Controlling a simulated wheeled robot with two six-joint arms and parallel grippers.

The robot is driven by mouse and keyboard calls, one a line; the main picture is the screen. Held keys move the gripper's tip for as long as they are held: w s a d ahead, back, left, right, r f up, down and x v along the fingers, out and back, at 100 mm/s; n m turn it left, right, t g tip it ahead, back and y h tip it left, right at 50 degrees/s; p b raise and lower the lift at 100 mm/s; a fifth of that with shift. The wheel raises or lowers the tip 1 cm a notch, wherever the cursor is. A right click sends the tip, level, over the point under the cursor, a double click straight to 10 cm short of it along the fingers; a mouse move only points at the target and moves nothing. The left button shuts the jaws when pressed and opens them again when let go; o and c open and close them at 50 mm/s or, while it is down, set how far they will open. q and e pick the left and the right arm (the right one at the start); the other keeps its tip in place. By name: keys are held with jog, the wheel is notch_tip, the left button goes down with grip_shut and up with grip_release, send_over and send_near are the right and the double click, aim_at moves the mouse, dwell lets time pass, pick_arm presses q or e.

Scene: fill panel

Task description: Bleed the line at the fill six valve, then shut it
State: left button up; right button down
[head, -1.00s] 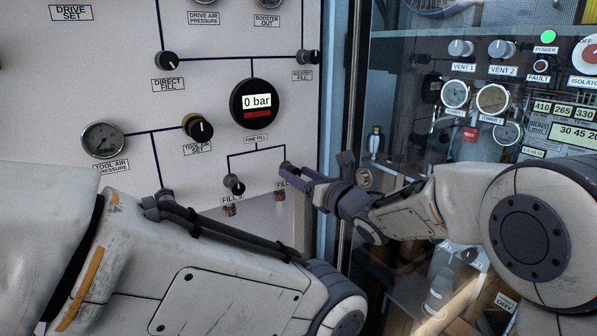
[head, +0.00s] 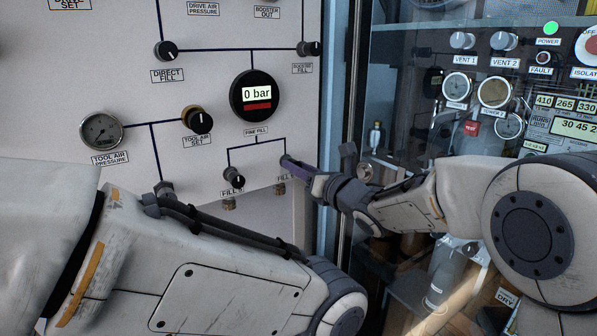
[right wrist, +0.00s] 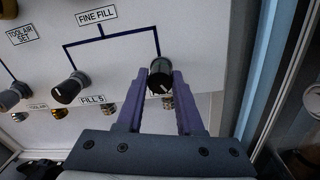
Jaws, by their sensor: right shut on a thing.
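The fill six valve is a black knob (right wrist: 160,77) at the right branch under the FINE FILL label. In the right wrist view, the purple fingers of my right gripper (right wrist: 159,88) are on either side of the knob, shut on it. A light pointer mark shows on its lower face. Its label is mostly hidden by the fingers. The round black gauge (head: 256,96) above reads 0 bar. My left arm crosses the lower left; its gripper is out of view.
The FILL 5 knob (head: 234,177) sits close to the left of my right gripper, with brass fittings below. The TOOL AIR SET knob (head: 198,121) is farther left. A glass-fronted cabinet (head: 400,60) stands right of the panel, behind my right arm.

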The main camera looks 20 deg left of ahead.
jog(key=shift+s+a+f+n+t+h+p, duration=0.2)
jog(key=shift+n+p, duration=0.85)
jog(key=shift+n, duration=3.8)
jog(key=shift+w+d+n+t+h+p, duration=0.2)
jog(key=shift+n+p, duration=0.9)
jog(key=shift+n, duration=3.7)
jog(key=shift+s+a+f+n+t+h+p, duration=0.25)
jog(key=shift+n+p, duration=0.8)
jog(key=shift+n, duration=3.8)
jog(key=shift+w+d+r, duration=0.1)
jog(key=shift+d+r, duration=0.05)
